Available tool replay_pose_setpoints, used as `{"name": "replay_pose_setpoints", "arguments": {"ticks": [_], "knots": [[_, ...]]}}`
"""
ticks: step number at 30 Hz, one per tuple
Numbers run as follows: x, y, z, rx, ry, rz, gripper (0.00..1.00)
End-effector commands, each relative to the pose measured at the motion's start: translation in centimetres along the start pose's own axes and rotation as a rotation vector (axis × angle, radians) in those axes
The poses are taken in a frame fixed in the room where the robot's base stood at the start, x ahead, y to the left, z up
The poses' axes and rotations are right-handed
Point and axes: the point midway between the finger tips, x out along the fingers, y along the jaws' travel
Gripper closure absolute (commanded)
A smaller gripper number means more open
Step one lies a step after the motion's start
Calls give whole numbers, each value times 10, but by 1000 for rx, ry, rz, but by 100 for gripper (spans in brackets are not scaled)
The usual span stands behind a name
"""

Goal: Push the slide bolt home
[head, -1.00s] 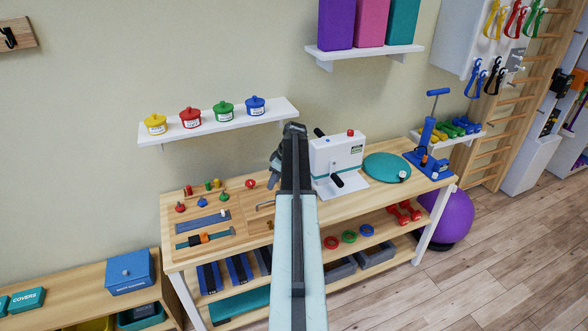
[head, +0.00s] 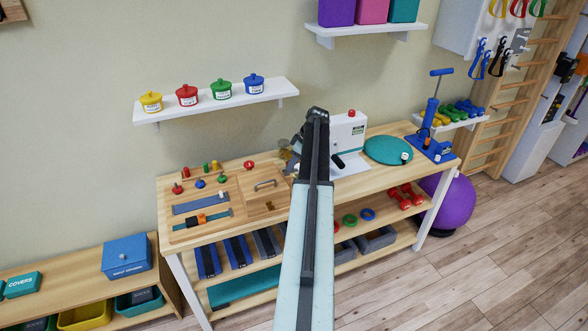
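A wooden board with a handled panel (head: 254,197) lies on the workbench, left of my arm. A metal pull handle (head: 265,184) is on the panel. A small brass-coloured fitting (head: 270,206) sits near its front edge. It may be the slide bolt, but it is too small to tell, and so is its position. My gripper (head: 287,152) is above the back of the bench, just right of the board and left of the white box. My arm partly hides it, and its fingers cannot be made out.
On the bench, a blue-grey strip (head: 200,203), a teal strip with an orange-and-black buckle (head: 202,220) and coloured knobs are left. A white box with a crank (head: 348,132), a teal disc (head: 388,150) and a blue pump (head: 430,130) are right. A shelf (head: 216,101) with lidded pots is above.

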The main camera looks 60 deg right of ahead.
Motion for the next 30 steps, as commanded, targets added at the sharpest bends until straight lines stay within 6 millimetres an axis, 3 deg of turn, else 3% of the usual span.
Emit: {"name": "replay_pose_setpoints", "arguments": {"ticks": [6, 11, 30], "knots": [[0, 0, -1, 0, 0, 0, 61], [0, 0, -1, 0, 0, 0, 100], [1, -1, -2, -1, 0, -1, 100]]}}
